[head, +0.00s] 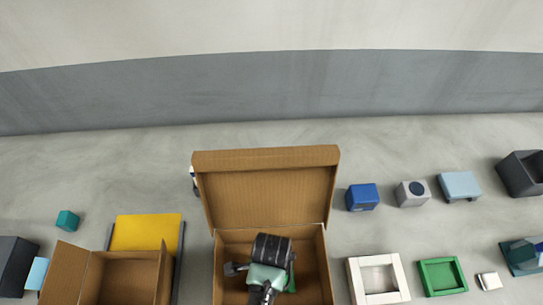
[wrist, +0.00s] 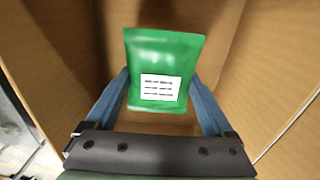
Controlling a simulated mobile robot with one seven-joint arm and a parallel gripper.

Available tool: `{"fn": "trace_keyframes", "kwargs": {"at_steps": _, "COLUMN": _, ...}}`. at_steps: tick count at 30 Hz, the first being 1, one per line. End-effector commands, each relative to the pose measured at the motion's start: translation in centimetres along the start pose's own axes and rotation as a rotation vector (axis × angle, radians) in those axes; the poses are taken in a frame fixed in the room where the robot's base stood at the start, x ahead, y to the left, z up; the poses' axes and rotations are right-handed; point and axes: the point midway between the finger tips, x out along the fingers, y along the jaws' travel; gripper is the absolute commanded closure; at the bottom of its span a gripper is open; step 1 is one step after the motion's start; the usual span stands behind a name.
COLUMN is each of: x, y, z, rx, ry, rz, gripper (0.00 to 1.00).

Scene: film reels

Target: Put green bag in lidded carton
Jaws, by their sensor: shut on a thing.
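The lidded carton (head: 316,262) is brown cardboard and stands open in the middle of the head view, its lid (head: 266,190) raised at the back. My gripper (head: 276,265) is over or inside the carton's opening. In the wrist view, my gripper (wrist: 162,105) is shut on the green bag (wrist: 164,55), with a blue finger on either side. The bag has a white label with dark lines. The carton's walls (wrist: 265,60) surround it. In the head view only a green sliver of the bag (head: 292,277) shows beside my gripper. Whether the bag touches the carton floor I cannot tell.
Another open brown carton (head: 125,275) stands at left before a yellow panel (head: 147,232). At right are a white frame (head: 355,280), a green tray (head: 424,278), a blue box (head: 362,197) and a grey box (head: 412,194). The floor behind is clear up to the wall.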

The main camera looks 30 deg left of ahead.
Motion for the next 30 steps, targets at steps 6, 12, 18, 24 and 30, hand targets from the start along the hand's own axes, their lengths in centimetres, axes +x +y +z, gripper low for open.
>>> {"fn": "trace_keyframes", "kwargs": {"at_steps": 6, "x": 2.2, "y": -0.1, "z": 0.0, "rx": 0.0, "ry": 0.0, "rz": -0.001, "gripper": 0.8}}
{"fn": "trace_keyframes", "kwargs": {"at_steps": 12, "x": 2.3, "y": -0.1, "z": 0.0, "rx": 0.001, "ry": 0.0, "rz": -0.002, "gripper": 0.8}}
{"fn": "trace_keyframes", "kwargs": {"at_steps": 18, "x": 2.7, "y": -0.1, "z": 0.0, "rx": 0.0, "ry": 0.0, "rz": -0.001, "gripper": 0.11}}
{"fn": "trace_keyframes", "kwargs": {"at_steps": 24, "x": 2.6, "y": 0.0, "z": 0.0, "rx": 0.0, "ry": 0.0, "rz": -0.001, "gripper": 0.0}}
{"fn": "trace_keyframes", "kwargs": {"at_steps": 30, "x": 2.0, "y": -0.1, "z": 0.0, "rx": 0.0, "ry": 0.0, "rz": -0.002, "gripper": 0.0}}
